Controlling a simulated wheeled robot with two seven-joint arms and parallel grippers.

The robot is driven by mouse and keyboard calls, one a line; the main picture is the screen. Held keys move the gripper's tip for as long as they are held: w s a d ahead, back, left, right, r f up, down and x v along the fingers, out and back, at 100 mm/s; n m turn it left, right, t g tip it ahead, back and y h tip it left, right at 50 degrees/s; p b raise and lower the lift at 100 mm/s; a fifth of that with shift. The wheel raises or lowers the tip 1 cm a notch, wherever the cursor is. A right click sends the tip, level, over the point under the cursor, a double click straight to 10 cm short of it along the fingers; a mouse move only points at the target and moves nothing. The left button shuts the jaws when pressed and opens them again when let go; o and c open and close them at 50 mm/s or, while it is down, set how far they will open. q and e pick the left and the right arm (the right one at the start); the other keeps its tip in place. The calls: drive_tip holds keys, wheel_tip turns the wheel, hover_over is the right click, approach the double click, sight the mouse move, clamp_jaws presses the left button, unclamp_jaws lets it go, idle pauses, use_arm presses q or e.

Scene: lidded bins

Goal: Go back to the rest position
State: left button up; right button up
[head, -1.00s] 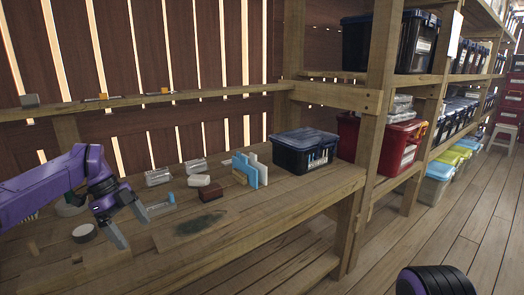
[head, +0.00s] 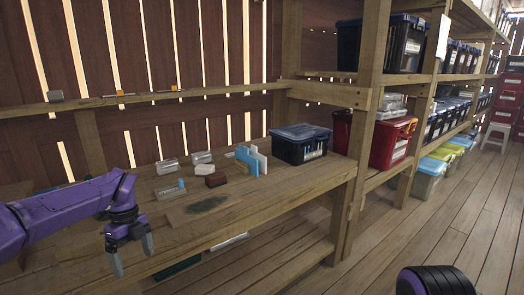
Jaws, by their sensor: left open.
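My left arm, purple, comes in from the left in the head view. Its gripper (head: 132,252) is open and empty, with two grey fingers pointing down and spread apart. It hangs in front of the near edge of the wooden workbench (head: 305,180), lower than the bench top in the picture, apart from the objects there. My right gripper is out of the frame; only a dark, purple-edged part of mine shows at the bottom right.
The bench holds a dark blue lidded bin (head: 298,151), a brown block (head: 215,180), a white block (head: 204,170), metallic containers (head: 167,166) and upright blue and white pieces (head: 247,160). Shelves with bins, including a red bin (head: 391,142), stand right. Floor (head: 440,235) is clear at right.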

use_arm(q)
drive_tip(key=s+a+f+m+t+y, duration=0.1)
drive_tip(key=s+f+m+t+y, duration=0.35)
drive_tip(key=f+m, duration=0.75)
drive_tip(key=s+f+m+t+y, duration=0.1)
drive_tip(key=s+f+m+y, duration=0.5)
drive_tip(key=s+f+m, duration=0.45)
drive_tip(key=s+d+f+m+h, duration=0.2)
drive_tip(key=s+f+m+h, duration=0.1)
drive_tip(key=s+m, duration=0.7)
drive_tip(key=s+d+f+m+h, duration=0.2)
drive_tip(key=s+f+m, duration=0.3)
drive_tip(key=s+m, duration=0.4)
drive_tip(key=shift+s+m+h, duration=0.35)
drive_tip(key=shift+s+h, duration=0.3)
drive_tip(key=shift+s, duration=0.1)
drive_tip(key=shift+d, duration=0.1)
